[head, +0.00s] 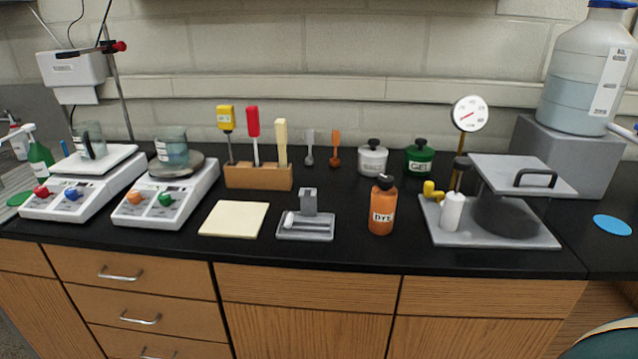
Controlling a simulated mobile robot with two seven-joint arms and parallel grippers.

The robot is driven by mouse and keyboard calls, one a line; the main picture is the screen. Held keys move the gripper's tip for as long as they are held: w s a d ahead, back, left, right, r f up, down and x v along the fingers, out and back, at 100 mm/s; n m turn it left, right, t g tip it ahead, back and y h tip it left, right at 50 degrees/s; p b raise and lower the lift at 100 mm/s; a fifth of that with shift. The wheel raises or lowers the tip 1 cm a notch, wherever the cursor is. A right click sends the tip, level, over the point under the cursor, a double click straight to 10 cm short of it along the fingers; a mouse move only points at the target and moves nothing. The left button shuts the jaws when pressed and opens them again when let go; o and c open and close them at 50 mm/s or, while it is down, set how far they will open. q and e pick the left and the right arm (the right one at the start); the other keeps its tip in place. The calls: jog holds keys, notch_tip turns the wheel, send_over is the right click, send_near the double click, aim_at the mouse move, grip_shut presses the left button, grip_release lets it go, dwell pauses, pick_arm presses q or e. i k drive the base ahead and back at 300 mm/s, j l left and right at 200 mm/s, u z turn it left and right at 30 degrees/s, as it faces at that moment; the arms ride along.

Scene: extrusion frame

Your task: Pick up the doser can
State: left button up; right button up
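No container in the head view carries a readable label naming it the doser can, so I cannot tell which one it is. An orange bottle (382,208) with a black cap and a DYE label stands upright near the bench's front edge. A white pot (372,160) with a black knobbed lid stands behind it. A green pot (419,159) with a black lid and a GEL label stands to the right of the white pot. Neither of my grippers is in view.
A grey tray (306,234) and a cream pad (234,219) lie left of the orange bottle. A press-like stand (490,236) with a gauge (469,114) is to its right. Hotplates (163,205) stand left, a wooden tool rack (258,178) behind, a large carboy (585,80) far right.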

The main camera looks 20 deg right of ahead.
aim_at(383, 205)
jog(key=i+l+z, duration=0.1)
jog(key=l+z, duration=0.25)
jog(key=i+l+z, duration=0.15)
jog(key=l+z, duration=0.25)
